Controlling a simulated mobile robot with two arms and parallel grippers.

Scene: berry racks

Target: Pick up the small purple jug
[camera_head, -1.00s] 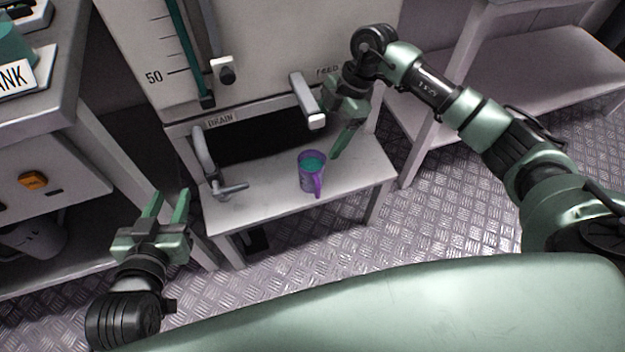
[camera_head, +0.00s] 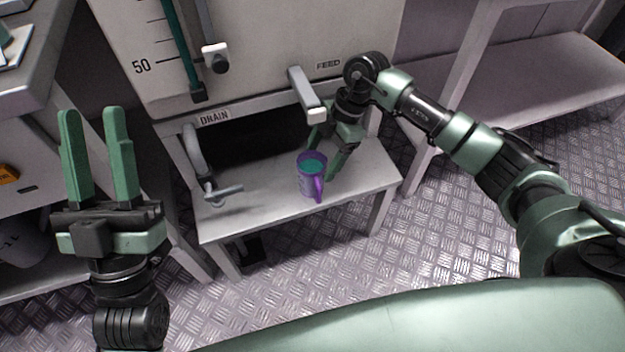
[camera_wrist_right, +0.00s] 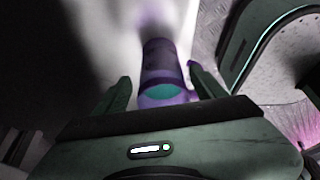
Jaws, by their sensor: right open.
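The small purple jug (camera_head: 308,180) stands upright on the low white bench (camera_head: 240,217), with teal liquid inside. In the right wrist view the jug (camera_wrist_right: 163,75) lies between the two fingers. My right gripper (camera_head: 322,160) is open, pointing down around or just behind the jug; in the wrist view neither finger clearly touches it (camera_wrist_right: 162,88). My left gripper (camera_head: 95,112) is open and empty at the left, its fingers pointing up, well away from the jug.
A tank panel with DRAIN (camera_head: 214,117) and FEED (camera_head: 328,64) labels stands behind the bench. The drain tap (camera_head: 222,192) is left of the jug, and a grey lever (camera_head: 306,92) hangs above it. Another bench (camera_head: 540,82) is at the right.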

